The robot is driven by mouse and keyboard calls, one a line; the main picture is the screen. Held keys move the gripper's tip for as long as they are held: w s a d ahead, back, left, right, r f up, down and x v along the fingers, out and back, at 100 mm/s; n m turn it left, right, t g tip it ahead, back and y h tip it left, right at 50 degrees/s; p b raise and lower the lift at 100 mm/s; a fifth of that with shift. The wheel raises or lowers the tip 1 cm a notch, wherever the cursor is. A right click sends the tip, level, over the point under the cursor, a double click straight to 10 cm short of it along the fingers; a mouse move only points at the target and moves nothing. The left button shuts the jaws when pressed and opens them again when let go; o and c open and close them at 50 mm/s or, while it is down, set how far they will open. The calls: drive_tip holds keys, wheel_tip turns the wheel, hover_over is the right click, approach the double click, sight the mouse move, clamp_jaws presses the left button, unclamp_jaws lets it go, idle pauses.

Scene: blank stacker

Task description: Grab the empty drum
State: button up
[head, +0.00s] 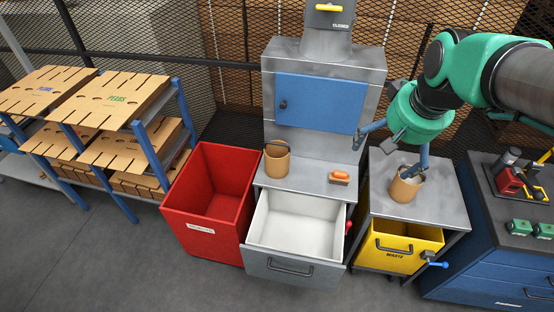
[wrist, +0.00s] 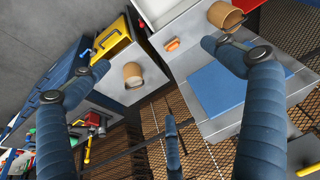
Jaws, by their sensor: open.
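Two tan drums show. One drum (head: 277,163) stands on the grey machine's ledge with a dark handle arched over it; it also shows at the top of the wrist view (wrist: 222,14), its inside looking brown and bare. The other drum (head: 403,190) stands on the grey side table; it shows left of centre in the wrist view (wrist: 132,80) with a pale top, and I cannot tell whether that is contents. My gripper (head: 384,160) is open and empty, its blue fingers spread above the side table. One finger partly covers the side-table drum in the head view.
An orange-handled brush (head: 339,177) lies on the ledge. An open white-lined drawer (head: 295,223) juts out below it. A red bin (head: 208,205) stands left, a yellow waste bin (head: 398,258) sits under the side table (head: 440,203), and a blue tool cabinet (head: 480,255) stands right.

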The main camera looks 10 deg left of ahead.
drive_tip(key=w+a+f+n+g+p, duration=0.1)
drive_tip(key=w+a+f+p, duration=0.15)
drive_tip(key=w+a, duration=0.75)
drive_tip(key=n+g+p, duration=0.2)
drive_tip(key=n+p, duration=0.2)
drive_tip(key=p, duration=0.2)
approach(278, 144)
wheel_tip(278, 144, down, 7)
drive_tip(key=shift+w+a+f, duration=0.3)
drive_tip(key=shift+w+a, duration=0.1)
drive_tip(key=shift+f, duration=0.1)
drive_tip(key=shift+w+a+f+p, duration=0.1)
drive_tip(key=shift+f+p, duration=0.1)
drive_tip(key=shift+f, duration=0.9)
drive_tip(key=shift+w+a+f+p, duration=0.1)
drive_tip(key=shift+w+f+p, duration=0.05)
drive_tip(key=shift+f, duration=0.95)
drive_tip(key=shift+w+f+p, duration=0.1)
drive_tip(key=shift+f+p, duration=0.1)
drive_tip(key=shift+f, duration=0.9)
drive_tip(key=shift+f, duration=0.15)
